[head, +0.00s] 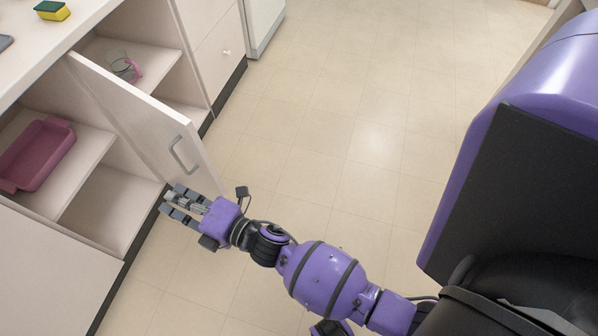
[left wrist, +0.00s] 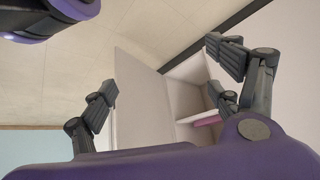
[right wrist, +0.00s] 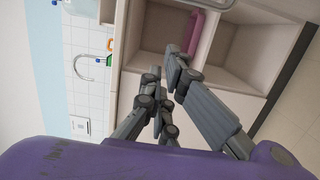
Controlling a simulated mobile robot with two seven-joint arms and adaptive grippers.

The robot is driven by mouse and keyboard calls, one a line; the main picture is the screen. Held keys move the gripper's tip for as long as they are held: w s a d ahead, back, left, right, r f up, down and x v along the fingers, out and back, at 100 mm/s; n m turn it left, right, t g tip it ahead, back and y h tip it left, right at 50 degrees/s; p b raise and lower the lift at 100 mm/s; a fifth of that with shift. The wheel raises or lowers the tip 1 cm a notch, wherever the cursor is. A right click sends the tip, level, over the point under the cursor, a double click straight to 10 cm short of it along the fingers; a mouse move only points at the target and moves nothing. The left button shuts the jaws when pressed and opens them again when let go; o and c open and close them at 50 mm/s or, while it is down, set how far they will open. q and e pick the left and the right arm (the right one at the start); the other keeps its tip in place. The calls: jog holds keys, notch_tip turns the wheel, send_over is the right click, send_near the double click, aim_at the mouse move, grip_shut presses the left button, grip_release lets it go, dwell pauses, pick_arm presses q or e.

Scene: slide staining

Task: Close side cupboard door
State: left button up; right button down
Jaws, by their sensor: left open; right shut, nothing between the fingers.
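The side cupboard door (head: 138,112) stands open, swung out from the cabinet, with a grey handle (head: 182,154) near its free end. In the left wrist view, a pale panel that looks like this door (left wrist: 143,105) stands beside open shelves. My right gripper (head: 178,203) is just below the door's free end in the head view, on the side of the open shelves; whether it touches the door I cannot tell. In the right wrist view, the right gripper (right wrist: 172,75) is shut and empty, facing the shelves. My left gripper (left wrist: 165,82) is open and empty, outside the head view.
A pink tray (head: 38,155) lies on the cupboard shelf and also shows in the right wrist view (right wrist: 195,32). A pink-and-grey item (head: 127,70) sits on the shelf behind the door. A sponge (head: 52,10) is on the counter. The tiled floor (head: 350,130) is clear.

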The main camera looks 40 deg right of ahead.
jog(key=shift+w+d+p, duration=0.15)
jog(key=shift+w+d, duration=0.15)
jog(key=shift+w, duration=0.55)
jog(key=shift+w+d+p, duration=0.1)
jog(key=shift+w+d, duration=0.15)
jog(key=shift+w, duration=0.55)
jog(key=shift+w+d+p, duration=0.15)
jog(key=shift+w+d, duration=0.15)
jog(key=shift+w, duration=0.55)
jog(key=shift+d, duration=0.1)
